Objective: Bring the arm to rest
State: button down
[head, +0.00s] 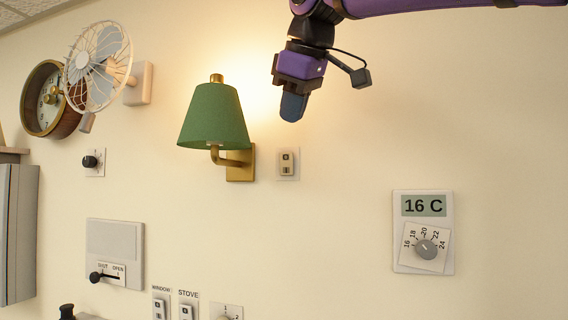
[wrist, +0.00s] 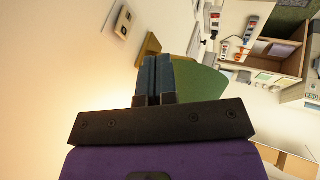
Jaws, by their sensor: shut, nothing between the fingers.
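My gripper (head: 293,106) hangs from my purple arm at the top of the head view, its fingers pointing down. It is shut and empty, to the right of the green wall lamp (head: 213,117) and above a small switch plate (head: 286,164). In the wrist view the two blue-grey fingers of my gripper (wrist: 157,62) lie together, with the green lampshade (wrist: 207,83) just beyond them on the right. No object is held. I cannot tell the exact gap between fingers and wall.
A thermostat (head: 423,232) reading 16 C is on the wall at right. A fan (head: 98,67) and a round clock (head: 47,97) are at upper left. A vent panel (head: 114,250) and more switches (head: 187,304) are below. The wall between lamp and thermostat is mostly bare.

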jog(key=s+d+f+m+h, duration=0.1)
jog(key=s+d+f+m, duration=0.2)
jog(key=d+f, duration=0.45)
jog(key=s+d+f+m, duration=0.35)
jog(key=d+f, duration=0.25)
jog(key=d, duration=0.2)
jog(key=s+d+f+m, duration=0.2)
jog(key=s+d+f, duration=0.1)
jog(key=f, duration=0.3)
jog(key=s+d+f+m+g, duration=0.1)
jog(key=s+d+f+m, duration=0.1)
jog(key=s+f, duration=0.3)
jog(key=s+d+f+m+h, duration=0.1)
jog(key=s+d+f, duration=0.3)
jog(key=f, duration=0.5)
jog(key=shift+s+d+f+m, duration=0.25)
jog(key=shift+s+d+m, duration=0.2)
jog(key=shift+m, duration=0.2)
